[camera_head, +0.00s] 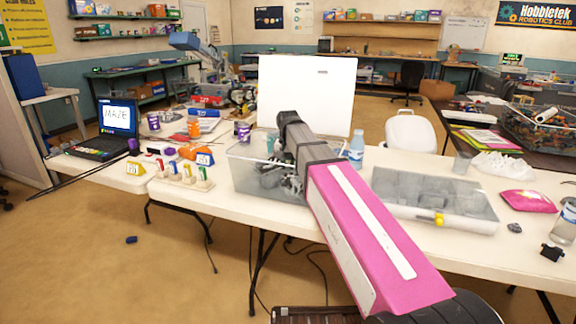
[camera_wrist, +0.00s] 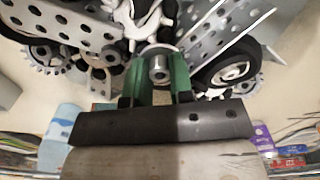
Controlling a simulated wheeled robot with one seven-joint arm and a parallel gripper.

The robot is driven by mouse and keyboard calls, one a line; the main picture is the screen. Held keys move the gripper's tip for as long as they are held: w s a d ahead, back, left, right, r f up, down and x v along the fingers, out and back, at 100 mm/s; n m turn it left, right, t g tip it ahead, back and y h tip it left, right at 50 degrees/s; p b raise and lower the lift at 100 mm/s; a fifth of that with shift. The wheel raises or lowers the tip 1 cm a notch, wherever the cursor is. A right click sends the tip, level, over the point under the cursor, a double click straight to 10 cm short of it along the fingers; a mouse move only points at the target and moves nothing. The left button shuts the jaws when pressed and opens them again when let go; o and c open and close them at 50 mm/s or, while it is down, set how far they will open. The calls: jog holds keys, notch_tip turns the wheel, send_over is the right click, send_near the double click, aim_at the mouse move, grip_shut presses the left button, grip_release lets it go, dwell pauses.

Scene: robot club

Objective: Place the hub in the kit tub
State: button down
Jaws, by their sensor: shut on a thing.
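My gripper (camera_wrist: 160,80) is shut on the hub (camera_wrist: 159,67), a small silver metal cylinder with a round hole, held between two green fingertips in the wrist view. Metal parts, gears and wheels fill the view just beyond the fingertips. In the head view my arm reaches down over the clear kit tub (camera_head: 244,178), which stands open on the white table. My arm hides much of the tub and the hub there. I cannot tell whether the hub touches the parts.
A lidded clear box (camera_head: 435,211) with a yellow latch stands right of the tub. A blue-capped bottle (camera_head: 356,150) is close behind my arm. A white board (camera_head: 305,92) stands behind the tub. Small coloured items (camera_head: 184,174) and a laptop (camera_head: 107,126) are at the left.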

jog(key=c, duration=1)
grip_release()
jog(key=shift+f, duration=0.1)
notch_tip(320, 180, up, 12)
